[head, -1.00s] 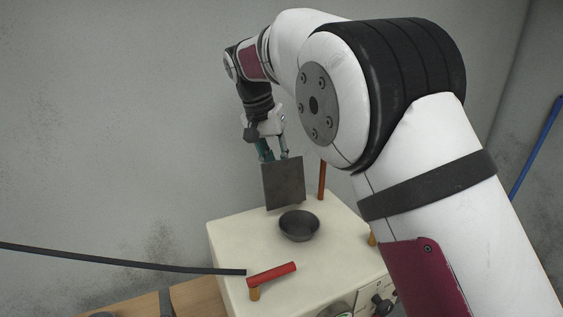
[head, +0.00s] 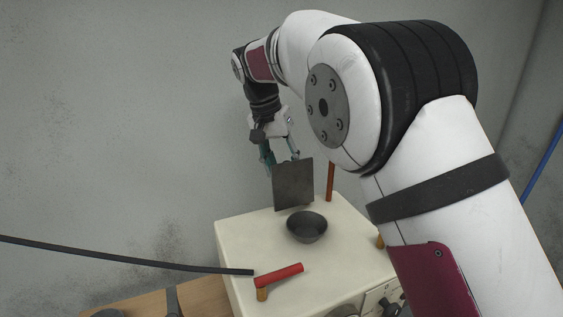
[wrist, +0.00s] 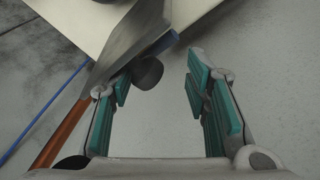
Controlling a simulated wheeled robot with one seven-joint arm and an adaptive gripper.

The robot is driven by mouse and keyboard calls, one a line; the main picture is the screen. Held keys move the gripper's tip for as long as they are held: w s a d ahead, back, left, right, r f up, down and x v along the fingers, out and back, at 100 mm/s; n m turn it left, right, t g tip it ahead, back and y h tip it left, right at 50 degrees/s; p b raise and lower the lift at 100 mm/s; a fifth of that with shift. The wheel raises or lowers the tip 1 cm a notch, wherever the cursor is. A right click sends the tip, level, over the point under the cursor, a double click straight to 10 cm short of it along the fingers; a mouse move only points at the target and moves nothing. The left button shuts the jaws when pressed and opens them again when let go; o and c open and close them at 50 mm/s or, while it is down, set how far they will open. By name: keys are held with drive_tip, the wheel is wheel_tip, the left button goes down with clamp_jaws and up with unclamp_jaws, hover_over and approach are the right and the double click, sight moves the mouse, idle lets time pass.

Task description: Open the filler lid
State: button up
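The filler lid (head: 293,186) is a dark square plate. It stands upright at the back of the dark round filler bowl (head: 307,228) on top of the cream cabinet, leaving the bowl uncovered. In the wrist view the lid (wrist: 125,42) shows nearly edge-on, with a dark round knob (wrist: 148,73) on its near side. My gripper (head: 281,158) is behind and above the lid. In the wrist view my gripper (wrist: 158,82) has its teal-padded fingers apart, with the knob near the left fingertip and nothing clamped. Whether that finger touches the lid or knob, I cannot tell.
The cream cabinet (head: 245,246) carries a red handle (head: 279,275) at its front left and a copper-coloured post (head: 330,182) at the back, close right of the lid. A black hose (head: 130,258) reaches the cabinet from the left. The grey wall is close behind.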

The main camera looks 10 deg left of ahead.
drive_tip(key=v, duration=1.2)
idle(0.3)
